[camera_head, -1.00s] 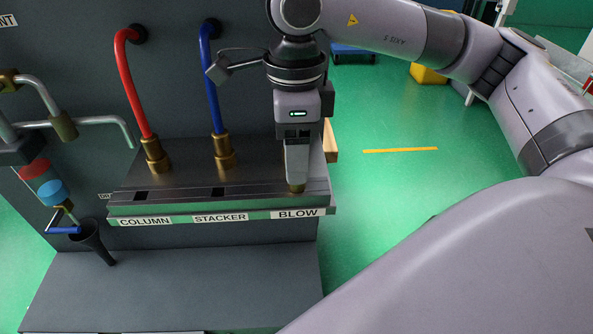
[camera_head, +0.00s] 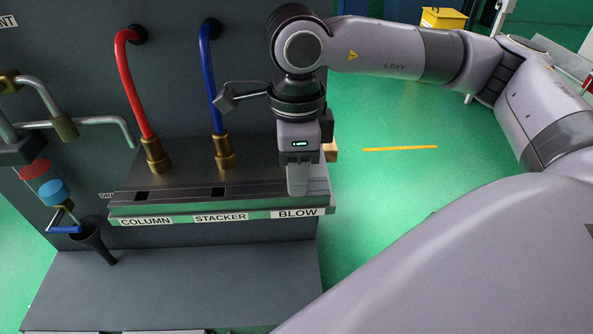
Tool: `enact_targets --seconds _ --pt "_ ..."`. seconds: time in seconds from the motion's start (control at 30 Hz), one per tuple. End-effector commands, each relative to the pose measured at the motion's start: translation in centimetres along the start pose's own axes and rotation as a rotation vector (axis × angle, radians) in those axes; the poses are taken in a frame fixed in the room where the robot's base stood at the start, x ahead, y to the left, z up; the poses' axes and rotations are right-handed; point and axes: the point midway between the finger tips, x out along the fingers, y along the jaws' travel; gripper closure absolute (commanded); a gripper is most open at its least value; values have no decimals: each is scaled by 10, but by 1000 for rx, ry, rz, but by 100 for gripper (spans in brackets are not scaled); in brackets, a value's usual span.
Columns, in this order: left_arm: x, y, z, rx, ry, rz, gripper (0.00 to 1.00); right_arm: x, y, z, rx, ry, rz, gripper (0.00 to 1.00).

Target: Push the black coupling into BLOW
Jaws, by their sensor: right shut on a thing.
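My right gripper (camera_head: 298,190) points straight down at the right end of the dark manifold ledge, just above and behind the BLOW label (camera_head: 297,213). Its fingers are shut, with the tips low at the ledge top. The black coupling is hidden by the fingers and wrist, and I cannot make out how deep it sits in the BLOW port. My left gripper is not in view.
A red hose (camera_head: 134,85) runs into a brass fitting at COLUMN (camera_head: 146,221), and a blue hose (camera_head: 209,75) into one at STACKER (camera_head: 220,217). Pipes and a black funnel (camera_head: 93,237) are at the left. Green floor (camera_head: 400,200) is open to the right.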

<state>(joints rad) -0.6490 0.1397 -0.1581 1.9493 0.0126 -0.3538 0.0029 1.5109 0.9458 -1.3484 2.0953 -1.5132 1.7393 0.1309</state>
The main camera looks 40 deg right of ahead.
Motion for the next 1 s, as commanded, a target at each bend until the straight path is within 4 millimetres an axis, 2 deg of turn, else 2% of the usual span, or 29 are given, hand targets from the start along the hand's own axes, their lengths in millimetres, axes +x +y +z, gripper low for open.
enact_targets --seconds 0.17,0.4,0.5,0.7,1.0 --pt "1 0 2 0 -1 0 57 -22 -1 1 0 -5 -4 100" --pt "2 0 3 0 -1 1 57 -71 0 1 -2 -4 -4 100" --pt "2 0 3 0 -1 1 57 -86 0 1 0 -4 -3 100" --pt "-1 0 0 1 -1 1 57 -106 0 0 -1 -1 -1 100" --pt "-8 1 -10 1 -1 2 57 -121 0 0 -1 -1 0 100"
